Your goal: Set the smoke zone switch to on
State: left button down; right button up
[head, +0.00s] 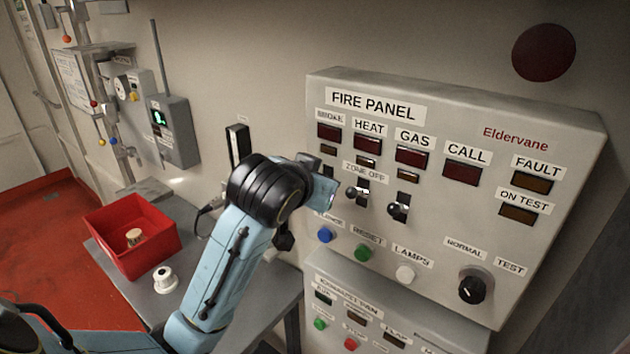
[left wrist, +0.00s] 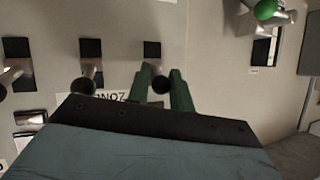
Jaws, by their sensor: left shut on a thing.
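The grey fire panel (head: 455,130) is on the wall in the head view, with a smoke label (head: 329,116) at its upper left. My left gripper (head: 325,186) is at the zone switch row below that label and hides the smoke zone switch there. In the left wrist view, which sees the panel upside down, its green fingers are shut around the lever of the smoke zone switch (left wrist: 160,84), the rightmost in the row. The heat zone switch (head: 357,191) and gas zone switch (head: 398,208) are beside it, untouched. My right gripper is out of view.
Blue (head: 325,235), green (head: 362,252) and white (head: 405,274) buttons sit below the switches. A black rotary knob (head: 472,289) is at the panel's lower right. A red bin (head: 108,222) and a white spool-like part (head: 164,280) stand on the grey table at left.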

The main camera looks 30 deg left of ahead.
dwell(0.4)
pick_arm(q)
jog(key=c, duration=1.6)
grip_release()
jog(key=shift+o, duration=0.2)
jog(key=shift+r, duration=0.1)
